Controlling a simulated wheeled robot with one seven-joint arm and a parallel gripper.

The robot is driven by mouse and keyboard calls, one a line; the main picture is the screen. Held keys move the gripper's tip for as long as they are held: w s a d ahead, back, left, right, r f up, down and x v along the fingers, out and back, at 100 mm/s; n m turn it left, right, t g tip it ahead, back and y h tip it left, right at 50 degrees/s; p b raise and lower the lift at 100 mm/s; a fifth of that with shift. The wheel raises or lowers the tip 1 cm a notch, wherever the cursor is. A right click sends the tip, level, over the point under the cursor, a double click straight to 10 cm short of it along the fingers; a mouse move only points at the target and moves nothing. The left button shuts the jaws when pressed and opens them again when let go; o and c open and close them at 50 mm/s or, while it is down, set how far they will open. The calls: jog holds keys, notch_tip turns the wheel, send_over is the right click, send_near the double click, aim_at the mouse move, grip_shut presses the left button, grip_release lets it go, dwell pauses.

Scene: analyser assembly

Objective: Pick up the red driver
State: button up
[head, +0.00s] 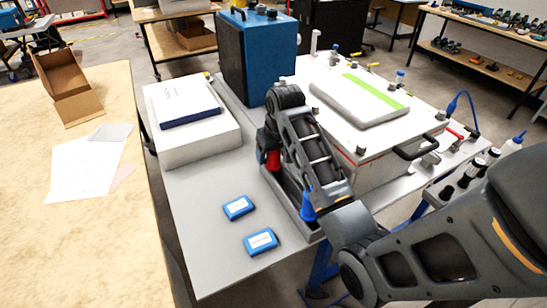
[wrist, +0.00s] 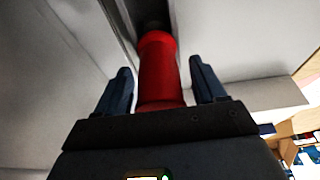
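The red driver (head: 273,160) shows as a small patch of red handle in the head view, at the far end of a narrow grey tray (head: 311,236); my arm hides the rest of it. In the wrist view its red handle (wrist: 160,70) stands between the two fingers of my gripper (wrist: 161,84). The fingers are open, one on each side of the handle, with a visible gap on both sides. Whether the handle touches the palm cannot be told.
A blue-handled tool (head: 308,207) stands at the near end of the tray, close under my arm. Two blue boxes (head: 239,207) (head: 261,242) lie left of it. A white box (head: 196,146), a blue machine (head: 257,60) and a white analyser (head: 385,150) surround the tray.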

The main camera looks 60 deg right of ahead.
jog(key=c, duration=1.2)
grip_shut()
jog(key=shift+r, duration=0.2)
